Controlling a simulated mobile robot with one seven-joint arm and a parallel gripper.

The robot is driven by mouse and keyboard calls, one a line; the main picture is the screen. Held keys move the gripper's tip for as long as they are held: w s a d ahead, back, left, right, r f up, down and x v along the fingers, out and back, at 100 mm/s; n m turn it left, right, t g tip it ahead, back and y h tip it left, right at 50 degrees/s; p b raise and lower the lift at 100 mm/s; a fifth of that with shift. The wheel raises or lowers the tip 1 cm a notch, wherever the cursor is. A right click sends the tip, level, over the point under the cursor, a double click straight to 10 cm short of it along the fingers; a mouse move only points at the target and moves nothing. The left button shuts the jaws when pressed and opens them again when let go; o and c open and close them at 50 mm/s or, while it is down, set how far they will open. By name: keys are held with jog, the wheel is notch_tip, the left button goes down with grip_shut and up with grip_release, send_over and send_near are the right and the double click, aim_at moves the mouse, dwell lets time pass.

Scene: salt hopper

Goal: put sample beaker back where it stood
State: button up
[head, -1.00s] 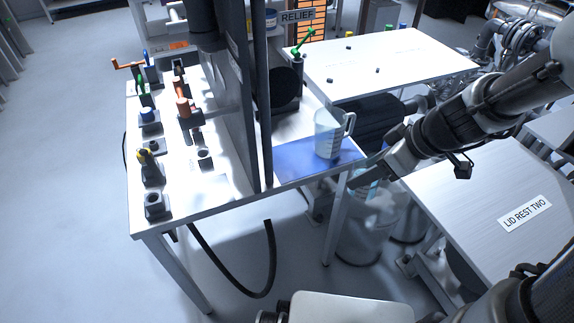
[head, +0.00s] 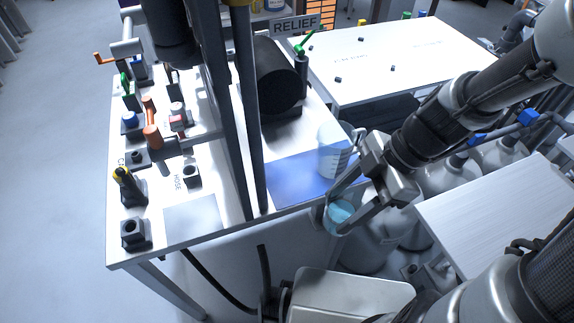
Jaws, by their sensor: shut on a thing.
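My gripper (head: 344,206) is shut on a small clear round beaker with pale blue contents (head: 341,217), which I take to be the sample beaker. It is held in front of the front right corner of the white bench, in the head view. The fingers hide part of its wall. A clear jug with a handle (head: 333,150) stands upright on a blue mat (head: 292,180) just behind the gripper. In this picture a finger passes close to the jug; I cannot tell whether they touch.
Coloured valve handles (head: 152,135) and dark posts crowd the left of the white bench (head: 228,232). White tables lie at the back (head: 400,60) and right (head: 490,225). Large pale vessels (head: 365,250) stand below the gripper.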

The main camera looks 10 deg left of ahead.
jog(key=shift+w+a+f+b, duration=0.55)
jog(key=shift+w+a, duration=1.25)
jog(key=shift+a, duration=0.55)
jog(key=shift+w+a+f+b, duration=0.45)
jog(key=shift+w+a+f, duration=0.15)
jog(key=shift+w+a, duration=1.45)
jog(key=shift+w+a+f+b, duration=0.55)
jog(key=shift+w+a, duration=0.95)
jog(key=shift+a, duration=1.1)
jog(key=shift+f, duration=0.2)
jog(key=o, duration=1.2)
jog(key=shift+r, duration=0.25)
jog(key=p+v, duration=0.2)
jog(key=v, duration=1)
jog(key=shift+p, duration=0.35)
